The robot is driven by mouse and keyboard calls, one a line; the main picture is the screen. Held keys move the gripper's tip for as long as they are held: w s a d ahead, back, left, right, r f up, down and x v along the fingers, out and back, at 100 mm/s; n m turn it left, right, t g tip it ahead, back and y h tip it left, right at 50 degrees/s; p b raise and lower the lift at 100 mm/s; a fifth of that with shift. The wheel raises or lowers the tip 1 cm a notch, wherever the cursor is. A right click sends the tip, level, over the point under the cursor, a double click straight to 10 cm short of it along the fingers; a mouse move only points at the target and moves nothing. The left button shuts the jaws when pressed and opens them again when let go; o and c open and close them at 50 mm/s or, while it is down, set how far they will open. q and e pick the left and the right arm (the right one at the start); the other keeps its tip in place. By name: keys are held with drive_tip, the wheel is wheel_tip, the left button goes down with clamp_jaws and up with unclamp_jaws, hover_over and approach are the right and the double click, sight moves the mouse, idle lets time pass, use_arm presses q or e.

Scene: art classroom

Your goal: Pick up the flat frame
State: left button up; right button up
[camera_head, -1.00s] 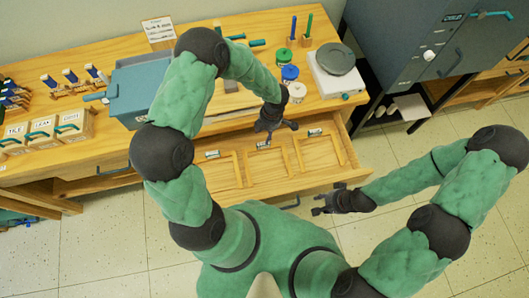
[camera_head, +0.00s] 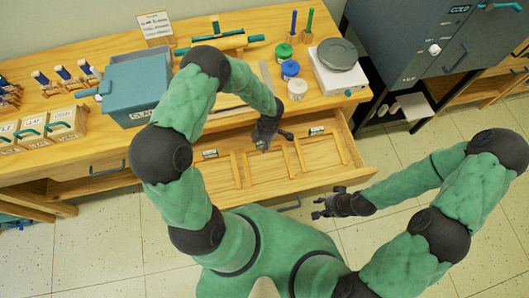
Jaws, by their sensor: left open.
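An open wooden drawer (camera_head: 343,151) holds thin pale wooden bars (camera_head: 237,170) that form outlines or dividers on its floor. I cannot tell which of them is the flat frame. My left gripper (camera_head: 262,146) is open over the back middle of the drawer, pointing down. Its fingers cover part of the middle section, and I cannot tell whether they touch anything. My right gripper (camera_head: 318,208) is open and empty, in front of the drawer's right part.
The wooden bench (camera_head: 220,110) carries a blue-grey bin (camera_head: 140,88), labelled boxes (camera_head: 65,122), colored jars (camera_head: 290,69) and a scale (camera_head: 338,68). A blue-grey cabinet (camera_head: 420,40) stands at the right. The floor (camera_head: 110,250) is clear at the front left.

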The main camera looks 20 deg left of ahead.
use_arm(q)
clamp_jaws()
